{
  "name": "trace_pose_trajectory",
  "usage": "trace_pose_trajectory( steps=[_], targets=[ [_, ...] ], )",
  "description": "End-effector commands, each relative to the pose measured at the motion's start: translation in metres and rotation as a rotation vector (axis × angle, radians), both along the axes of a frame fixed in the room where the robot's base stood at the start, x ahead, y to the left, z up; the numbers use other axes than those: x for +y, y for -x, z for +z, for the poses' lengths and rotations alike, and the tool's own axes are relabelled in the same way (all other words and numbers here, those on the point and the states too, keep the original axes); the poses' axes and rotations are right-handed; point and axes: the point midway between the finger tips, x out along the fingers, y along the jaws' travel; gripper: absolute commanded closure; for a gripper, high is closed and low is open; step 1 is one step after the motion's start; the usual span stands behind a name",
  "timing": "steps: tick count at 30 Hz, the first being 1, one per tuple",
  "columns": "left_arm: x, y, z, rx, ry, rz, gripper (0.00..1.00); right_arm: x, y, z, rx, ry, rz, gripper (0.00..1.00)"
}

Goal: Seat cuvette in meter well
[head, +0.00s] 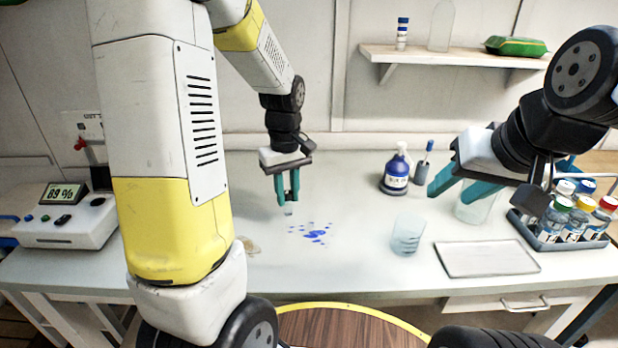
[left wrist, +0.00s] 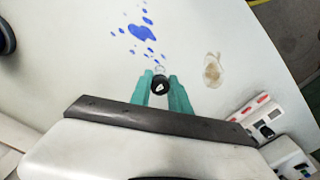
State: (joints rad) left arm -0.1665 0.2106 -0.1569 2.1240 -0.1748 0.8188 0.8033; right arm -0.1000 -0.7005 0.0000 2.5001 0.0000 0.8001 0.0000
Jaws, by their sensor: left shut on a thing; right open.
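My left gripper (head: 288,196) is shut on a small clear cuvette (head: 289,210) and holds it over the bench, left of some blue spots. In the left wrist view the cuvette's dark round cap (left wrist: 161,85) shows between the teal fingers. The meter (head: 65,225), a white box with a screen reading 89 %, stands at the bench's left end, apart from the gripper. Part of what looks like the meter shows at lower right in the left wrist view (left wrist: 262,122). My right gripper (head: 453,192) is open and empty above the right side of the bench.
Blue spots (head: 315,235) and a brownish stain (head: 250,247) mark the bench. A clear beaker (head: 408,235), a flat tray (head: 487,270), a blue-labelled bottle (head: 396,175) and a rack of bottles (head: 548,236) stand to the right. The bench between cuvette and meter is partly hidden by my arm.

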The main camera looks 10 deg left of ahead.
Motion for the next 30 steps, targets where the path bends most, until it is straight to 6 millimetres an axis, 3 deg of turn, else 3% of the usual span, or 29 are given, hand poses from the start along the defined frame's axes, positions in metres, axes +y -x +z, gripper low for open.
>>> trace_pose_trajectory(
  steps=[6,12,17,24,30],
  targets=[
    [0.004,-0.059,-0.006,0.001,-0.001,0.002,1.00,0.000,0.000,0.000,0.000,0.000,0.000,0.56],
    [0.005,-0.088,-0.009,0.001,0.000,0.001,1.00,0.000,0.000,0.000,0.000,0.000,0.000,0.56],
    [0.005,-0.092,-0.014,0.002,0.000,0.001,1.00,0.000,0.000,0.000,0.000,0.000,0.000,0.56],
    [0.005,-0.092,-0.043,0.002,0.000,0.000,1.00,0.000,0.000,0.000,0.000,0.000,0.000,0.56],
    [0.005,-0.092,-0.044,0.000,0.000,0.000,1.00,0.000,0.000,0.000,0.000,0.000,0.000,0.56]
  ],
)
